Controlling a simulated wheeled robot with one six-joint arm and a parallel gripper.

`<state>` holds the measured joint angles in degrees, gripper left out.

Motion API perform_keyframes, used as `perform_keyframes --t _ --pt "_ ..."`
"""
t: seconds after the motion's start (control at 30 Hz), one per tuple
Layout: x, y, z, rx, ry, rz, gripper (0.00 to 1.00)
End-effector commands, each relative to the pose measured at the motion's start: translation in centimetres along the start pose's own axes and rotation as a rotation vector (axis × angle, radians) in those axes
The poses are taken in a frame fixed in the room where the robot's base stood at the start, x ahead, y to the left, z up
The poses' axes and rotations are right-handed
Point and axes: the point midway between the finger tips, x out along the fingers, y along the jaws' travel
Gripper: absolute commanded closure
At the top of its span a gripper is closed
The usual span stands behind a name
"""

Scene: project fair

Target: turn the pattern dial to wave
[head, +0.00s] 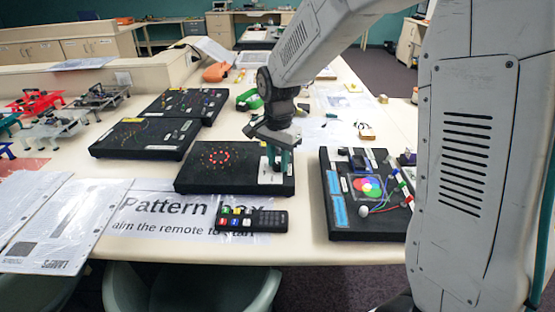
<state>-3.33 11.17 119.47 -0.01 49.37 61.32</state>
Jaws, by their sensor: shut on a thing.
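The pattern box (205,180) is a black board near the table's front edge, with a ring of lit red dots (218,156) on its left part. A pale panel (268,179) is on its right part. My gripper (277,162) points down over this panel, fingers closed in on something there. The dial itself and its pointer are hidden by the fingers, so its setting cannot be read. A paper sign reading "Pattern" (150,206) lies in front of the box.
A black remote (270,221) with coloured buttons lies on the sign. A black board with coloured circles (340,222) stands to the right, with a narrow gap between. Two more black boards (135,150) (160,105) lie behind left. Papers (85,235) cover the front left.

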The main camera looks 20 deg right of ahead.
Motion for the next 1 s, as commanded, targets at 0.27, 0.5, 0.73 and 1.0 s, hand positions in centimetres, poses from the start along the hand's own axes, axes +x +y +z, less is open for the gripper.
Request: perform_keyframes --t 0.27,0.5,0.73,1.0 --pt "-0.07 -0.06 -0.03 0.112 0.001 -0.002 0.96" --pt "-0.07 -0.05 -0.03 0.144 0.001 -0.002 0.96" --pt "-0.06 -0.04 -0.04 0.147 0.0 -0.002 0.96" --pt "-0.05 -0.03 -0.03 0.146 0.0 -0.002 0.51"
